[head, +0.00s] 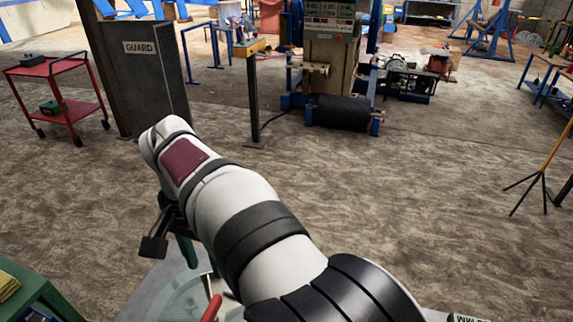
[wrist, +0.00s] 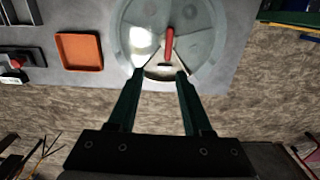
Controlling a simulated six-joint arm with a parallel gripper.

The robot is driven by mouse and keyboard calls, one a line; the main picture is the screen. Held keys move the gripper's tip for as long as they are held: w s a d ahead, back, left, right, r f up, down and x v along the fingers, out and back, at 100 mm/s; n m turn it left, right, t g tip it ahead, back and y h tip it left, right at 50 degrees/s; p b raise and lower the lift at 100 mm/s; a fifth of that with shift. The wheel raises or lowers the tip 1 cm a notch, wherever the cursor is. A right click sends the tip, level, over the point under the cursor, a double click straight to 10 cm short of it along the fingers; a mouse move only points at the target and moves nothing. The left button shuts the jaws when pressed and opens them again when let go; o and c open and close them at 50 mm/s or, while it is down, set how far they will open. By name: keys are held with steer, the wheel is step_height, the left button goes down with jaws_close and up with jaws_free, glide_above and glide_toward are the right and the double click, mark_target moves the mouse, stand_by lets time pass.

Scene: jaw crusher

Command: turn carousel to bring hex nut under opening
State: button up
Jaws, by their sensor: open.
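The carousel (wrist: 202,45) is a round grey disc with a pale, glossy top in the wrist view. Its near edge shows a wedge-shaped opening (wrist: 160,72). A red handle (wrist: 169,42) stands near the middle of the disc. In the head view the carousel (head: 180,297) is partly hidden by my arm, with the red handle (head: 212,308) at the bottom edge. My gripper (wrist: 160,75) is open and empty, its two dark green fingers apart at the near side of the disc, either side of the opening. I cannot make out a hex nut.
An orange tray (wrist: 80,68) lies left of the carousel on the grey table (wrist: 100,20). A dark fixture with a red part (wrist: 17,62) sits farther left. In the head view a green box (head: 35,292) is at lower left.

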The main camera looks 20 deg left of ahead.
mark_target(210, 309)
steer(key=f, duration=0.5)
steer(key=a+f, duration=0.1)
steer(key=f, duration=0.4)
steer(key=a+f, duration=0.1)
steer(key=f, duration=0.5)
steer(key=shift+s+f, duration=0.1)
steer(key=shift+s, duration=0.15)
jaws_close()
stand_by(0.5)
